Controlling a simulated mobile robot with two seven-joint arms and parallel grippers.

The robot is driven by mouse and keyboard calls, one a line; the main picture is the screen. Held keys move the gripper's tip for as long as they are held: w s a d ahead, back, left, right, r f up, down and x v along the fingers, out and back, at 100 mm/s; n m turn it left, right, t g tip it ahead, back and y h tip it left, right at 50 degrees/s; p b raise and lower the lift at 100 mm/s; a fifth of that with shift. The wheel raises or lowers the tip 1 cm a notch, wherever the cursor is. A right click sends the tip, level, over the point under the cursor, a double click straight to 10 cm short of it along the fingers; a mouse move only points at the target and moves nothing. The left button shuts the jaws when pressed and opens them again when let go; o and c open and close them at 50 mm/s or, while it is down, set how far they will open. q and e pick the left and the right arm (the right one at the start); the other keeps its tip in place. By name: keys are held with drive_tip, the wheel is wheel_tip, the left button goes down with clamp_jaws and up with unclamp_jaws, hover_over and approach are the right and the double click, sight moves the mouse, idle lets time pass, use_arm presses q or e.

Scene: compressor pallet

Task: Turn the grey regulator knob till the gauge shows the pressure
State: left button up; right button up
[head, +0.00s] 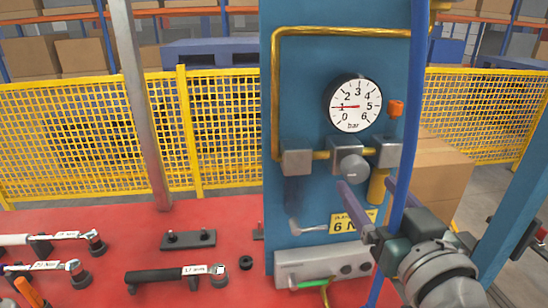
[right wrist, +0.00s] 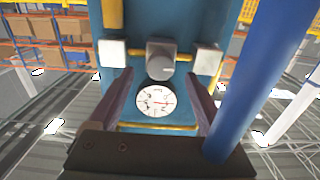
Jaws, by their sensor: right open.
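The grey regulator knob (head: 352,168) sits on the grey regulator block (head: 346,150) on a blue panel (head: 310,80). The round white bar gauge (head: 354,105) is above it; its red needle points left, close to 1. My right gripper (head: 366,184) is open and empty, its fingers reaching toward the knob from the lower right. In the right wrist view the knob (right wrist: 160,67) lies between the two fingertips, with a gap on each side, and I see no contact. The gauge (right wrist: 154,101) shows there upside down. My left gripper is not in view.
Brass pipe (head: 276,90) frames the gauge. Wrenches (head: 170,275) lie on the red table (head: 120,225). Yellow fencing (head: 80,130) stands behind.

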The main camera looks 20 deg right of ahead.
sight(358, 175)
drive_tip(key=shift+x, duration=2.35)
drive_tip(key=shift+a, duration=0.1)
drive_tip(key=shift+c, duration=0.3)
clamp_jaws()
